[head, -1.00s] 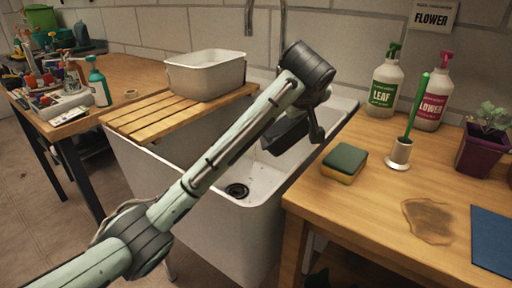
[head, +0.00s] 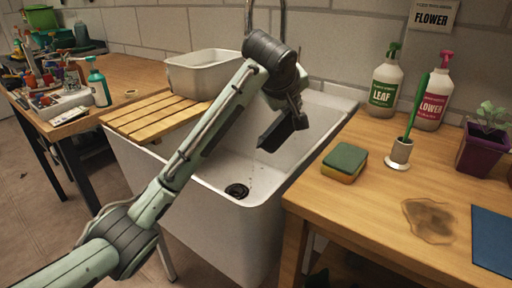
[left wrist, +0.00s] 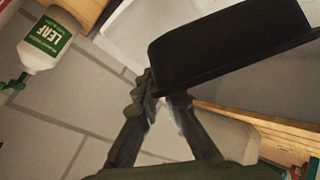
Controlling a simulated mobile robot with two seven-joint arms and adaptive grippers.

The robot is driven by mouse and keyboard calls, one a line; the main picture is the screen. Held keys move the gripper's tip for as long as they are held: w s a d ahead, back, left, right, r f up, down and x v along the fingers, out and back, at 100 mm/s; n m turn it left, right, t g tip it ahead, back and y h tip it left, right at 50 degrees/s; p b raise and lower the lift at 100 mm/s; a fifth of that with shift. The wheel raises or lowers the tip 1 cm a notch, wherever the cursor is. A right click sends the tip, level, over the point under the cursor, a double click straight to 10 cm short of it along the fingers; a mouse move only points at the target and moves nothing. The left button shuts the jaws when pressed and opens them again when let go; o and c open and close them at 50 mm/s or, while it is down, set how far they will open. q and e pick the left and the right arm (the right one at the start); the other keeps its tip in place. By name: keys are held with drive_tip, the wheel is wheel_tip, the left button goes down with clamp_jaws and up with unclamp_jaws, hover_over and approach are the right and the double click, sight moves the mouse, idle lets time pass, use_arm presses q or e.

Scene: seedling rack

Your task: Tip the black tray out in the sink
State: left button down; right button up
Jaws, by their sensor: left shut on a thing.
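The black tray (head: 274,136) hangs over the white sink (head: 322,128), steeply tilted in the head view. My left gripper (head: 298,117) is shut on the tray's edge and holds it above the basin. In the left wrist view the tray (left wrist: 225,45) fills the upper right, and the fingers of my left gripper (left wrist: 163,97) meet its rim. Whether anything is inside the tray cannot be seen. Dark specks lie in the basin near the drain (head: 237,190). My right gripper is not in view.
A slatted wooden board (head: 150,118) with a pale tub (head: 205,75) covers the sink's left side. The right-hand bench (head: 350,205) holds a sponge (head: 345,160), a brush in a holder (head: 400,153) and spray bottles (head: 385,85). The tap (head: 249,18) rises behind the sink.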

use_arm(q)
drive_tip(key=shift+w+a+r+n+g+h, duration=0.15)
drive_tip(key=shift+a+r+n+h, duration=0.1)
drive_tip(key=shift+a, duration=0.15)
drive_tip(key=shift+w+a+r+n+g+h, duration=0.15)
drive_tip(key=shift+a+r+h, duration=0.15)
drive_tip(key=shift+a, duration=0.15)
drive_tip(key=shift+w+a+r+n+h, duration=0.15)
drive_tip(key=shift+a+r+n+h, duration=0.1)
drive_tip(key=shift+a, duration=0.15)
